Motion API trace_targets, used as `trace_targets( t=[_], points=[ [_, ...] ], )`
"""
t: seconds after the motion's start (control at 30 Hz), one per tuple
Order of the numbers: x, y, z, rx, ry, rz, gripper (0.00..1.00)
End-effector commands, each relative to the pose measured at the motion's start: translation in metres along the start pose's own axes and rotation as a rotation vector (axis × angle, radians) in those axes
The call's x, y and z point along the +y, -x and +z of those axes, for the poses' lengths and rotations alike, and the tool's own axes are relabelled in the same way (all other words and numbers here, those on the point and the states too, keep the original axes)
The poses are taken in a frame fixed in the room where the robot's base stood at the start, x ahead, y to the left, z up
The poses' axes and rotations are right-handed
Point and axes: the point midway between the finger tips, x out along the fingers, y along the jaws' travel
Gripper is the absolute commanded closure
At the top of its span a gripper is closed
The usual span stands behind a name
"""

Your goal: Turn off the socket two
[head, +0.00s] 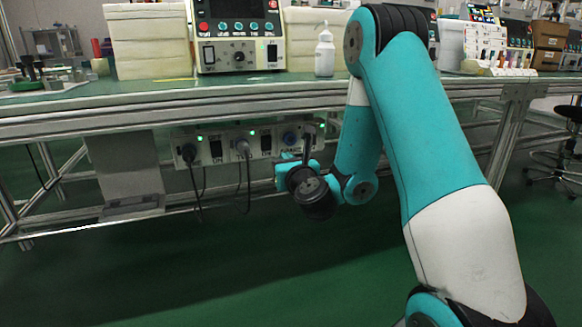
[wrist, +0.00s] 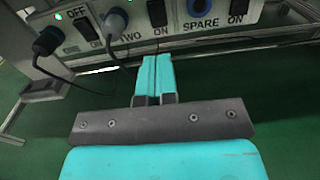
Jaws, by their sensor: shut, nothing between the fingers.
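A pale socket strip (head: 225,148) hangs under the bench. Socket two (wrist: 115,22) holds a grey plug with a cable and has "TWO" printed beside it. Its dark switch (wrist: 157,12) is to the right, with "ON" printed below; its top is cut off in the wrist view, so its tilt is unclear. The switch also shows in the head view (head: 266,146). My gripper (wrist: 156,62) is shut and empty, its teal fingertips just below socket two's switch in the picture. I cannot tell whether they touch the panel.
To the left, another socket holds a black plug (wrist: 47,42), with its own switch (wrist: 86,28). To the right are a blue spare socket (wrist: 195,6) and its switch (wrist: 238,10). Cables hang below the strip. The bench edge (head: 100,125) runs above; the green floor below is open.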

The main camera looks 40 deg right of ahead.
Motion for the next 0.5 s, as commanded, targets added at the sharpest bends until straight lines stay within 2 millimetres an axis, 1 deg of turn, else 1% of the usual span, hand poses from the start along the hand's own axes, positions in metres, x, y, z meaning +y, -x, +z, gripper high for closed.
trace_targets(
  t=[0.23, 0.3, 0.37, 0.47, 0.5],
  points=[
    [0.002, 0.0, 0.001, 0.0, 0.004, 0.005, 1.0],
    [0.01, 0.001, 0.006, 0.0, 0.035, 0.037, 1.0],
    [0.027, 0.003, 0.016, 0.001, 0.105, 0.105, 1.0],
    [0.076, 0.017, 0.042, -0.014, 0.329, 0.308, 1.0],
    [0.101, 0.028, 0.053, -0.032, 0.456, 0.417, 1.0]
  ],
)
